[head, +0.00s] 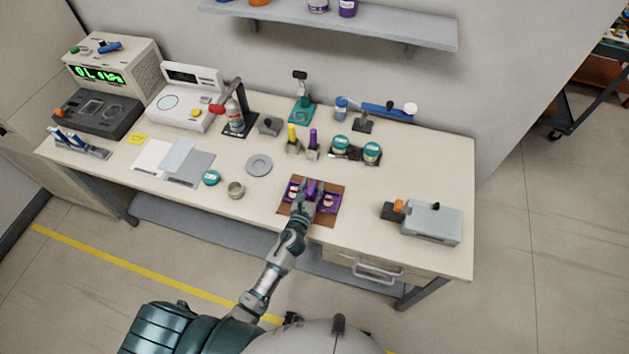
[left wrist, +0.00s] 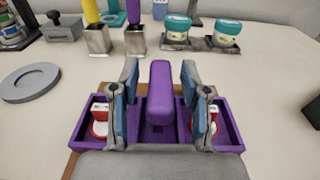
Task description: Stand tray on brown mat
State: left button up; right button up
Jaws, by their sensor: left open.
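The purple tray (left wrist: 228,132) stands upright on the brown mat (head: 324,219), with mat showing around it in the head view. It has a raised purple handle (left wrist: 160,92) in the middle and a compartment on each side. Each compartment holds a red and white item: one on the left (left wrist: 99,120) and one on the right (left wrist: 213,118). My left gripper (left wrist: 160,84) is open, with one finger on each side of the handle and a gap to it. In the head view the left gripper (head: 309,194) hides part of the tray. My right gripper is not in view.
Behind the mat stand metal holders (left wrist: 97,40) with yellow and purple tools, and a rack (head: 355,154) with teal-lidded jars. A grey disc (head: 259,165) and a small cup (head: 236,190) lie left. A grey box device (head: 432,223) stands right; bare table lies between.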

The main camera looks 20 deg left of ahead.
pick_arm(q)
jog(key=s, duration=0.9)
jog(key=shift+s+a+r, duration=0.15)
jog(key=shift+s+r, duration=0.2)
jog(key=shift+s, duration=0.05)
